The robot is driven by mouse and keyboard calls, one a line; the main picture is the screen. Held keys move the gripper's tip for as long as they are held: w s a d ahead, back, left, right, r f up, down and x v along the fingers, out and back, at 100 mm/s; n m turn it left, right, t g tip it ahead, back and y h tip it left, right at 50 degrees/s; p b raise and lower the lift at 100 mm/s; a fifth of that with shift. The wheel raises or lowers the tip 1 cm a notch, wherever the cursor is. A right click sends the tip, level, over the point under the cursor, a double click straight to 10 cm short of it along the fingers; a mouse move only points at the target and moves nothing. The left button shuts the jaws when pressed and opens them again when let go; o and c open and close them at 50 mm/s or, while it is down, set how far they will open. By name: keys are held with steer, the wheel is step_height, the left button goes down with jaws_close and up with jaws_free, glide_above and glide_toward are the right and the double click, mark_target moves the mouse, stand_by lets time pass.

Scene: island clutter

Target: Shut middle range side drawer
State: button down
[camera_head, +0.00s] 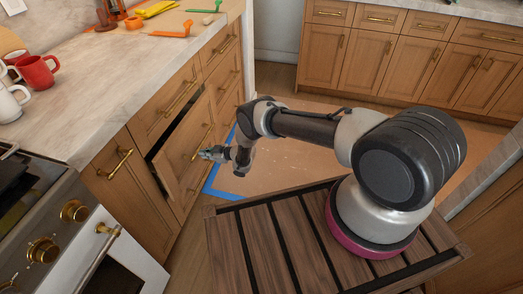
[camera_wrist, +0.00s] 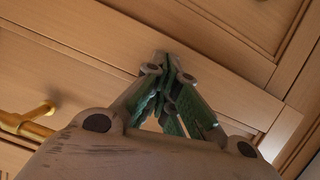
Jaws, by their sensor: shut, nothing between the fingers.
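The middle range side drawer (camera_head: 183,168) is a wooden front with a brass handle, below a top drawer (camera_head: 165,107) in the cabinet next to the range. It stands partly pulled out, with a dark gap along its top and left edges. My gripper (camera_head: 203,153) is at the drawer front, close to its handle (camera_head: 208,137). In the wrist view my gripper (camera_wrist: 166,62) has its fingertips together, with nothing between them, against or just short of a wooden front (camera_wrist: 90,62). I cannot tell whether they touch. A brass handle (camera_wrist: 28,122) shows at lower left there.
The range (camera_head: 50,225) with brass knobs stands at left. The marble counter (camera_head: 110,75) above holds a red mug (camera_head: 36,73), white mugs (camera_head: 9,103) and several utensils. A blue-edged mat (camera_head: 285,165) lies on the floor. Wooden cabinets (camera_head: 390,55) line the back.

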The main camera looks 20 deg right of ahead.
steer(key=shift+w+a, duration=0.4)
steer(key=shift+a, duration=0.3)
steer(key=shift+w+a, duration=0.4)
steer(key=shift+a, duration=0.3)
steer(key=shift+w+a, duration=0.4)
steer(key=shift+a, duration=0.3)
stand_by(1.1)
steer(key=s+d, duration=0.3)
steer(key=d, duration=0.3)
steer(key=shift+s, duration=0.25)
stand_by(0.5)
